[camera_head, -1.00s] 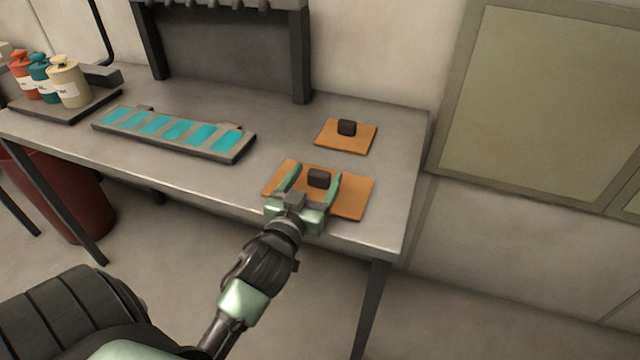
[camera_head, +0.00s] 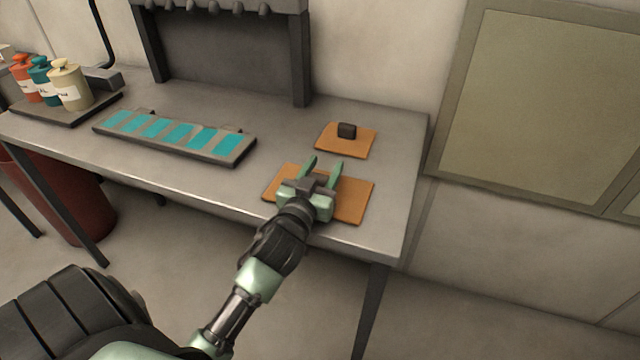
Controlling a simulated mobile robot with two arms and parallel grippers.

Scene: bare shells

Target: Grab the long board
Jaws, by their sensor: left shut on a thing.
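The long board (camera_head: 352,199) is the larger flat orange board, lying near the front right corner of the grey table. Its dark block handle is hidden behind my gripper. My left gripper (camera_head: 323,165) is over the board, its green fingers closed in around the handle. The board appears to lie flat on the table. My right gripper is not in view.
A smaller orange board (camera_head: 358,146) with a dark block (camera_head: 346,131) lies just behind. A grey tray with teal panels (camera_head: 180,134) lies to the left. Several bottles (camera_head: 67,88) stand on a dark tray at the far left.

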